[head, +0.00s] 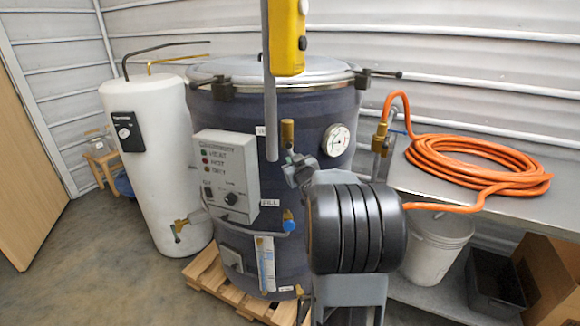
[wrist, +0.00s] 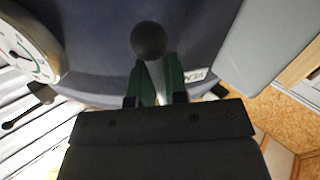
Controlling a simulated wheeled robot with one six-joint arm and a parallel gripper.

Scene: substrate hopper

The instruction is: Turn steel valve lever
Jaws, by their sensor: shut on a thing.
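The steel valve lever shows in the wrist view as a grey shaft with a black ball knob (wrist: 149,40) at its end. My gripper (wrist: 157,82) has its two green-lined fingers shut on the shaft, just below the knob. In the head view my gripper (head: 298,168) is at the front of the dark blue tank (head: 305,235), close to a brass valve fitting (head: 288,132). The lever itself is too small and too covered to make out there. A label starting "VEN" (wrist: 197,75) sits beside the lever in the wrist view.
A round gauge (head: 336,140) is right of my gripper, and a control box (head: 226,175) is left. A yellow pendant (head: 289,38) hangs in front of the tank. An orange hose (head: 470,165) lies coiled on a metal bench (head: 545,210); a white bucket (head: 436,248) stands below.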

